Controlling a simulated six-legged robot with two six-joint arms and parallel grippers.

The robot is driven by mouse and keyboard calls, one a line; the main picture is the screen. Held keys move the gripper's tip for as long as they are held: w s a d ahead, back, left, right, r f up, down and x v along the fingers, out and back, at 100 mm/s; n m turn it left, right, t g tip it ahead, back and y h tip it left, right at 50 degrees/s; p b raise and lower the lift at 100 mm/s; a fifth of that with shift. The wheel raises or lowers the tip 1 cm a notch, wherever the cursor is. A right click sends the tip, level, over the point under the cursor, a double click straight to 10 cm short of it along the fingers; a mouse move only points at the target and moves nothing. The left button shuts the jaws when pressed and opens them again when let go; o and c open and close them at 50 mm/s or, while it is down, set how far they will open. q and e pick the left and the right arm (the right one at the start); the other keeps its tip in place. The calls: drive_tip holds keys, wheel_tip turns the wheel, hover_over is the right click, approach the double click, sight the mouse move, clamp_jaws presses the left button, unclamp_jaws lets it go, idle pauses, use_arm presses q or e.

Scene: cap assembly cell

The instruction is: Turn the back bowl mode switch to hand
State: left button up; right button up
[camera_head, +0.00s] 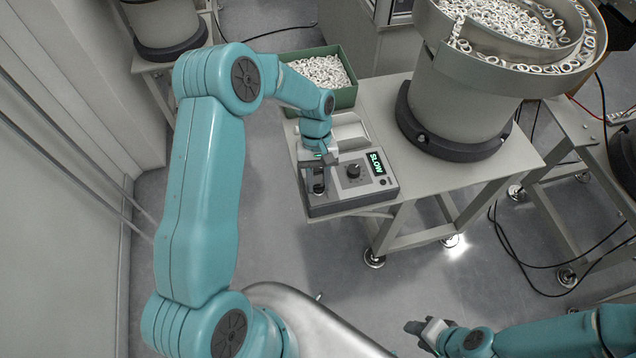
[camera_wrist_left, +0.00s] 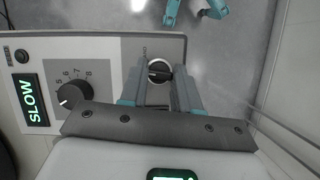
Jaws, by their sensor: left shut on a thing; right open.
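The bowl control box (camera_head: 345,182) sits on the front edge of the grey table. Its mode switch is a small dark knob with a light ring, clear in the left wrist view (camera_wrist_left: 159,72). My left gripper (camera_head: 318,182) reaches down over it and is shut on the knob, one finger on each side (camera_wrist_left: 160,75). In the head view the gripper partly hides the switch. My right gripper (camera_head: 431,328) is open and empty, low in front of the table.
A black speed dial (camera_head: 353,170) and a green display reading SLOW (camera_head: 377,162) sit beside the switch. The large bowl feeder (camera_head: 460,105) stands behind, right of the box. A green bin (camera_head: 345,98) of rings is at the back. Floor in front is clear.

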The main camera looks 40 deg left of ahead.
use_arm(q)
drive_tip(key=m, duration=0.1)
drive_tip(key=m+y+b, duration=0.1)
drive_tip(key=m, duration=0.1)
drive_tip(key=shift+w+m+g, duration=0.2)
drive_tip(key=shift+m+g, duration=0.1)
drive_tip(key=shift+r+m+y+b, duration=0.1)
drive_tip(key=shift+m+y+b, duration=0.7)
drive_tip(key=shift+m, duration=1)
drive_tip(key=o, duration=1.1)
drive_tip(key=shift+d, duration=0.1)
drive_tip(key=shift+c, duration=0.2)
drive_tip(key=v, duration=1.6)
drive_tip(key=shift+w, duration=0.3)
drive_tip(key=shift+d, duration=0.1)
